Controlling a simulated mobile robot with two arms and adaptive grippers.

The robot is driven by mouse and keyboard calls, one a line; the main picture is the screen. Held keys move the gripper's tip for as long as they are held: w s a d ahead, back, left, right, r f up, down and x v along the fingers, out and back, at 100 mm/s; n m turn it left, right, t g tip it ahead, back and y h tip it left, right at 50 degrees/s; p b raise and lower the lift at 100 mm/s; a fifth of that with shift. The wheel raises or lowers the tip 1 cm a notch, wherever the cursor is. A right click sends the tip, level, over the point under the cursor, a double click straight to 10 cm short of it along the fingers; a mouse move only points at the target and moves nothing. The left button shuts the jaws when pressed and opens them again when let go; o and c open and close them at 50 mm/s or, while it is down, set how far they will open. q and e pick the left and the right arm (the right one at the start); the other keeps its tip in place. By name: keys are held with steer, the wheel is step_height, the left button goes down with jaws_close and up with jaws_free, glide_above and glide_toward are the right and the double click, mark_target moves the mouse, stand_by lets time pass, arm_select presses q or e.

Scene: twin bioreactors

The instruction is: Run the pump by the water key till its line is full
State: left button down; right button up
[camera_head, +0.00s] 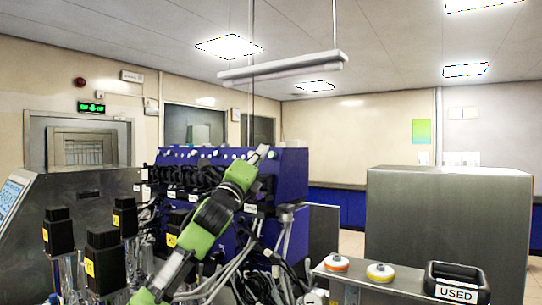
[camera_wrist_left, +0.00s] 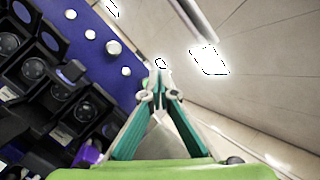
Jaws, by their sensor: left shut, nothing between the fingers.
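The blue control unit (camera_head: 285,170) stands in the middle of the head view, with dark cables and pump parts along its front. In the left wrist view its blue panel (camera_wrist_left: 85,48) carries several white round keys (camera_wrist_left: 113,47) beside a row of black pump heads (camera_wrist_left: 62,92). I cannot read which key is for water, and the fill of the pump's line cannot be made out. My left gripper (camera_head: 262,152) is shut and empty, its tips in front of the unit's upper part. In the wrist view its fingertips (camera_wrist_left: 160,72) meet, apart from the keys. My right gripper is not in view.
Black-topped vessels with yellow labels (camera_head: 104,262) stand at lower left. Loose tubes (camera_head: 215,285) hang below the unit. At lower right a ledge holds an orange-ringed disc (camera_head: 336,263), a yellow-ringed disc (camera_head: 380,272) and a black USED bin (camera_head: 457,284). A steel cabinet (camera_head: 450,225) stands behind.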

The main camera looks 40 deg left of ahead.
arm_select(q)
steer(key=shift+w, duration=0.25)
steer(key=shift+w+f+p, duration=0.25)
steer(key=shift+w+p, duration=0.3)
steer(key=shift+w, duration=0.2)
steer(key=shift+w+a+f, duration=0.1)
steer(key=shift+w+a, duration=0.05)
steer(key=shift+w, duration=0.3)
steer(key=shift+s, duration=0.8)
steer(key=shift+s+d+r, duration=0.2)
steer(key=shift+s+r, duration=0.15)
steer(key=shift+s, duration=0.3)
steer(key=shift+s+d+r+b, duration=0.1)
steer(key=shift+s+r+b, duration=0.15)
steer(key=shift+s, duration=0.7)
steer(key=shift+s+d+r+b, duration=0.1)
steer(key=shift+s+r+b, duration=0.15)
steer(key=shift+s, duration=0.7)
steer(key=shift+s+d+r+b, duration=0.15)
steer(key=shift+s+r, duration=0.15)
steer(key=shift+s, duration=0.65)
